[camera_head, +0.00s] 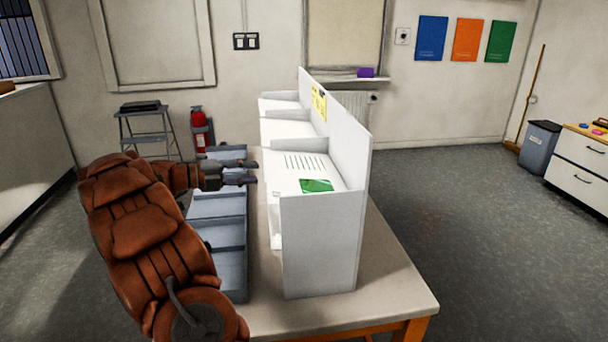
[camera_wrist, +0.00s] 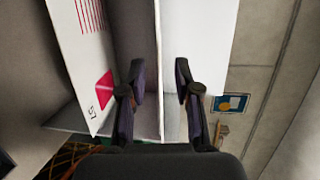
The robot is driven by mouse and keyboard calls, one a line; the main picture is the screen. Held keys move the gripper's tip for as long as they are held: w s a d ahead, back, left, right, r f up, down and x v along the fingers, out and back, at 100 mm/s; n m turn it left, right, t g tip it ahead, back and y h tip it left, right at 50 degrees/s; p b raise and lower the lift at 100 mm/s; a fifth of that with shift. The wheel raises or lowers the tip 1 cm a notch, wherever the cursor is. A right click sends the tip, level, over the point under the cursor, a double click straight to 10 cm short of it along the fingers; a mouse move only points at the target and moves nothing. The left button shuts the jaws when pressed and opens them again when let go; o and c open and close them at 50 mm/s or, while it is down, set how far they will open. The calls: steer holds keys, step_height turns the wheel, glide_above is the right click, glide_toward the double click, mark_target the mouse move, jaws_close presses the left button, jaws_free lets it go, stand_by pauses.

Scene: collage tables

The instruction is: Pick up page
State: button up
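In the head view, a white page with green lines and a green picture (camera_head: 317,186) lies on the top of the white divided rack (camera_head: 318,245). My gripper (camera_head: 252,172) is at the left of the rack, close to its open side and pointing right. In the wrist view, my gripper (camera_wrist: 160,78) is open, with a gap between its two fingers. A thin white edge (camera_wrist: 158,60) runs between the fingers; I cannot tell whether it is a page or a panel. A white page with red lines and a red square (camera_wrist: 82,40) shows left of the fingers.
The rack stands on a table (camera_head: 395,285). Several blue-grey trays (camera_head: 219,206) line the table's left side, under my arm. Yellow notes (camera_head: 318,102) are on the rack's back panel. The floor right of the table is clear.

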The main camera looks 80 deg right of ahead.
steer(key=shift+p+x, duration=0.9)
steer(key=shift+x, duration=1.65)
steer(key=shift+w+d+f, duration=0.1)
steer(key=shift+w+d, duration=0.05)
steer(key=shift+d, duration=0.05)
steer(key=shift+c, duration=0.2)
jaws_close()
